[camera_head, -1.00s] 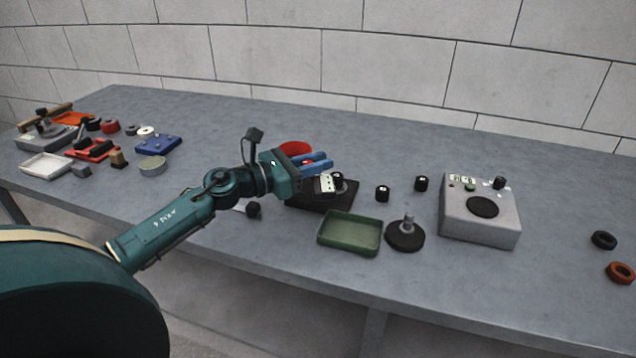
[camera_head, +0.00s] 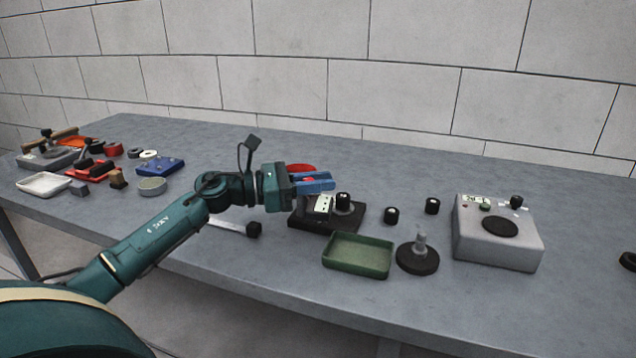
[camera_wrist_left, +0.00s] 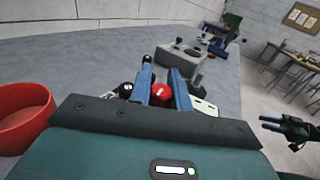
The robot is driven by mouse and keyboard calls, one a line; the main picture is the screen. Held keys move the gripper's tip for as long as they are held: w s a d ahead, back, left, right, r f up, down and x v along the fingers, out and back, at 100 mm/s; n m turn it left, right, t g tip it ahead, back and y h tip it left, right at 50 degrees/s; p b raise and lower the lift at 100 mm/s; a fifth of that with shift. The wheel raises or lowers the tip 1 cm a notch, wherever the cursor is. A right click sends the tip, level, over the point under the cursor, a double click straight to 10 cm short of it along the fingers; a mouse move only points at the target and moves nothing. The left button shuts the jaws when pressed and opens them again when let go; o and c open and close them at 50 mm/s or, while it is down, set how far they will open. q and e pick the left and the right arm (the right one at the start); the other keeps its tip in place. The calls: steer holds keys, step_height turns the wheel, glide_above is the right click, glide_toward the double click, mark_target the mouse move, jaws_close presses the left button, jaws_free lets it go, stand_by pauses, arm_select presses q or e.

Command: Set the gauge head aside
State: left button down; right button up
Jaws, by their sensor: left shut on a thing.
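My left gripper (camera_head: 314,183) has blue fingers and is shut on a small red piece, which I take to be the gauge head (camera_wrist_left: 161,92). In the left wrist view the red piece sits between the two fingers; most of it is hidden. In the head view the gripper is over the left part of a black stand (camera_head: 325,223) that carries a white panel with dark dots (camera_head: 321,206) and a black knob (camera_head: 343,203). I cannot tell how far above the stand it is. My right gripper (camera_wrist_left: 290,129) shows dark at the right of the left wrist view, away from the bench.
A red bowl (camera_wrist_left: 22,112) stands behind the left gripper. A green tray (camera_head: 358,255), a black disc with a post (camera_head: 418,256), two black knobs and a grey box (camera_head: 497,232) stand to the right. A blue block (camera_head: 160,166) and other parts lie left.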

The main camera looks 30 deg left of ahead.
arm_select(q)
steer(key=c, duration=1.3)
jaws_free()
steer(key=shift+s+a, duration=0.1)
steer(key=v, duration=1.3)
steer(key=shift+b, duration=0.45)
